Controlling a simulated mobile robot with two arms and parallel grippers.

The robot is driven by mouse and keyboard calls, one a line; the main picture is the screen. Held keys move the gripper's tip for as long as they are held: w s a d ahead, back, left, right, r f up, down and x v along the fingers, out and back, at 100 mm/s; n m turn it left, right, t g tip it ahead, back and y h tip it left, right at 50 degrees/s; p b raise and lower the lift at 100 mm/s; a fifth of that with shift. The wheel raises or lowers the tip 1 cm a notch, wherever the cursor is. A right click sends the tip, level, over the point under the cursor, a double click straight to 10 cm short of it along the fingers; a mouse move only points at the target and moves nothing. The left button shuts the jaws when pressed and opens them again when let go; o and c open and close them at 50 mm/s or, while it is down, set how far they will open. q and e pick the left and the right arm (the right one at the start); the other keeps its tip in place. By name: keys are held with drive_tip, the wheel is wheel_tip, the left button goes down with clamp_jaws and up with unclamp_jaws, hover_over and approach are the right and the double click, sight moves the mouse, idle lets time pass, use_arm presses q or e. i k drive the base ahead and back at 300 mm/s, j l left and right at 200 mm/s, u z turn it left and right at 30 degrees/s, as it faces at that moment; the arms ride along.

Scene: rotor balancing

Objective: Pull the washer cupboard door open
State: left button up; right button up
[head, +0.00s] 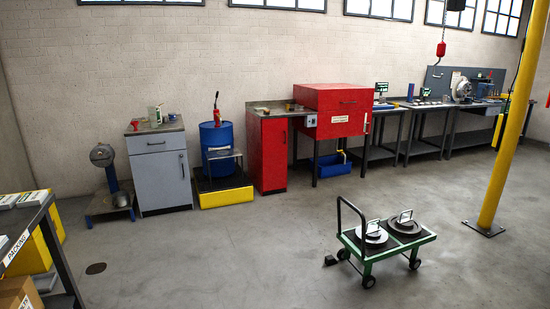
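Two cupboards stand against the back wall, and I cannot tell from any readable label which is the washer cupboard. A red cupboard (272,160) has a narrow front door with a small dark handle near its upper right, and it adjoins a large red box-shaped unit (335,112). A grey cupboard (161,182) farther left has a drawer on top and a door with a dark vertical handle at its right side. Both doors look shut. Neither of my grippers is in view.
A green cart (386,256) carrying round discs stands on the open floor at front right. A yellow post (508,130) rises at right. A blue drum (220,145) on a yellow-edged base stands between the cupboards. A packing table (25,218) is at left. The middle floor is clear.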

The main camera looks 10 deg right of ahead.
sight(274, 132)
drive_tip(key=i+l, duration=0.1)
drive_tip(key=i, duration=0.45)
drive_tip(key=i+l+z, duration=0.1)
drive_tip(key=i, duration=0.5)
drive_tip(key=i+j+u, duration=0.2)
drive_tip(key=i, duration=0.85)
drive_tip(key=i+l+u, duration=0.25)
drive_tip(key=i, duration=0.85)
drive_tip(key=i+z, duration=0.25)
drive_tip(key=i, duration=0.25)
drive_tip(key=i+z, duration=0.2)
drive_tip(key=i, duration=0.25)
drive_tip(key=i+j+z, duration=0.1)
drive_tip(key=i+z, duration=0.15)
drive_tip(key=i, duration=0.25)
drive_tip(key=i+j+z, duration=0.2)
drive_tip(key=i, duration=0.25)
drive_tip(key=i+l+u, duration=0.1)
drive_tip(key=i, duration=0.3)
drive_tip(key=i+l+u, duration=0.1)
drive_tip(key=i+l, duration=0.2)
drive_tip(key=i, duration=0.15)
drive_tip(key=i+l+u, duration=0.1)
drive_tip(key=i+l, duration=0.15)
drive_tip(key=i, duration=0.15)
